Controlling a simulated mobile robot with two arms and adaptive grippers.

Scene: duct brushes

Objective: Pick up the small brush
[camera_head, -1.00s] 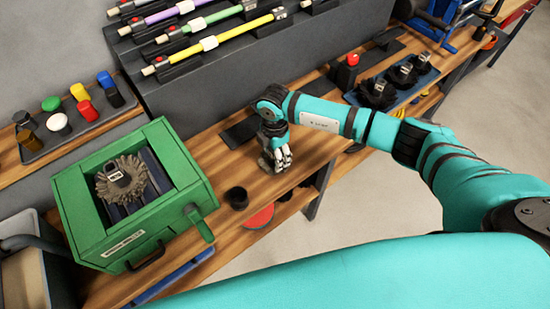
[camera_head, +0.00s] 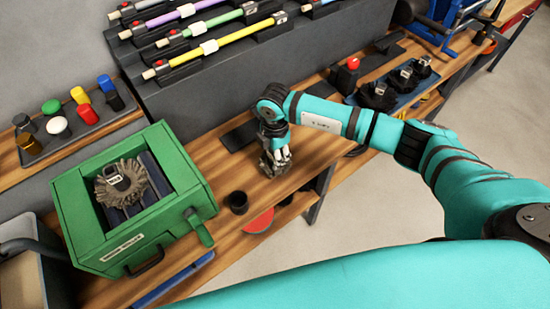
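Three dark brushes with grey, block-like tops stand in a row on a blue tray at the upper right: a near one (camera_head: 377,97), a middle one (camera_head: 402,79) and a far one (camera_head: 422,67). The far one looks smallest, but it is also farthest away. A tan-grey round brush (camera_head: 121,182) sits inside the open green box (camera_head: 170,222) at the left. My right gripper (camera_head: 275,168) points down close over the wooden bench, left of the tray and apart from it. My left gripper is out of view.
A red-topped button box (camera_head: 347,74) stands left of the tray. Colored rods (camera_head: 215,45) lie on a raised grey rack behind. Capped bottles (camera_head: 80,95) stand on the left shelf.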

